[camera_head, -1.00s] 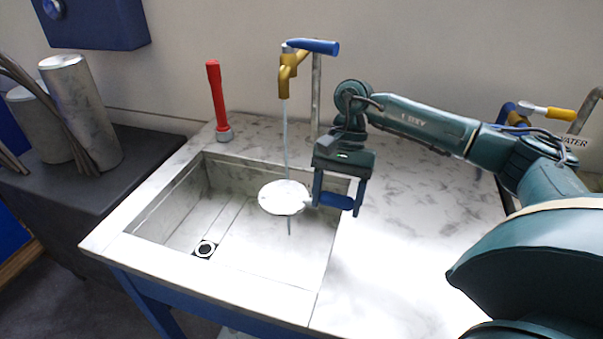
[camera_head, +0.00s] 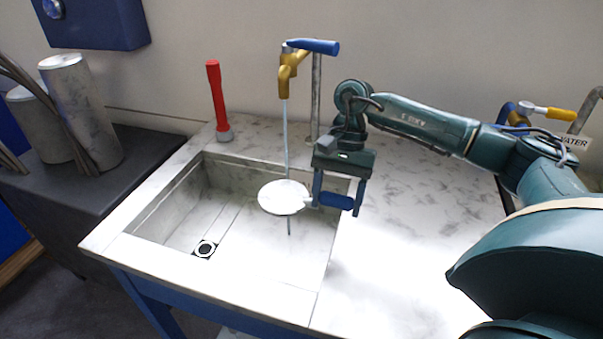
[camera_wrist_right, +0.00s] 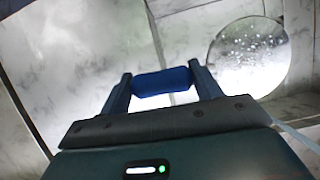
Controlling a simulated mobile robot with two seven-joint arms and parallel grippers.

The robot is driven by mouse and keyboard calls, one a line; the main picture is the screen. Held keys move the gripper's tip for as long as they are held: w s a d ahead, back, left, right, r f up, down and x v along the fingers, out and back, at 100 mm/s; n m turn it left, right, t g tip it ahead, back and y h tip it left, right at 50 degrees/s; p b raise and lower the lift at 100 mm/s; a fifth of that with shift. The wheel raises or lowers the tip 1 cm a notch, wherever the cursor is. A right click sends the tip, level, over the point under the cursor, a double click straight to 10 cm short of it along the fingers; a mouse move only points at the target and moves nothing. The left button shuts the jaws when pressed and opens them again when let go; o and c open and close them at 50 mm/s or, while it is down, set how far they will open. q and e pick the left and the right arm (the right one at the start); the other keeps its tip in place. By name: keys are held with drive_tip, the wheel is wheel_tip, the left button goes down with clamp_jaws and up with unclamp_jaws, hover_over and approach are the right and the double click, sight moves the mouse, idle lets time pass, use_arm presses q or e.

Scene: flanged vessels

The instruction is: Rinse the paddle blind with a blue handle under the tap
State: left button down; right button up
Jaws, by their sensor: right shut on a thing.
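The paddle blind (camera_head: 282,197) is a round pale disc with a blue handle (camera_head: 336,201). My right gripper (camera_head: 335,200) is shut on the handle and holds the disc over the sink basin, below the brass tap (camera_head: 288,72). A thin stream of water (camera_head: 286,140) runs from the tap onto the disc. In the right wrist view the blue handle (camera_wrist_right: 162,82) lies between the fingers, and drops show on the disc (camera_wrist_right: 248,57). My left gripper is not in view.
The sink basin (camera_head: 150,215) has a drain (camera_head: 204,249) at its front left. A red-handled tool (camera_head: 216,100) stands behind the basin. Metal cylinders (camera_head: 83,110) stand on a dark bench at left. The counter right of the basin is clear.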

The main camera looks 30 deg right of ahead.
drive_tip(key=shift+r, duration=0.15)
drive_tip(key=shift+s+a+r+p, duration=0.45)
drive_tip(key=shift+s+a+r, duration=0.15)
drive_tip(key=shift+r, duration=0.1)
drive_tip(key=shift+s+a+r+p, duration=0.5)
drive_tip(key=shift+s+a+r, duration=0.55)
drive_tip(key=shift+s+r, duration=0.2)
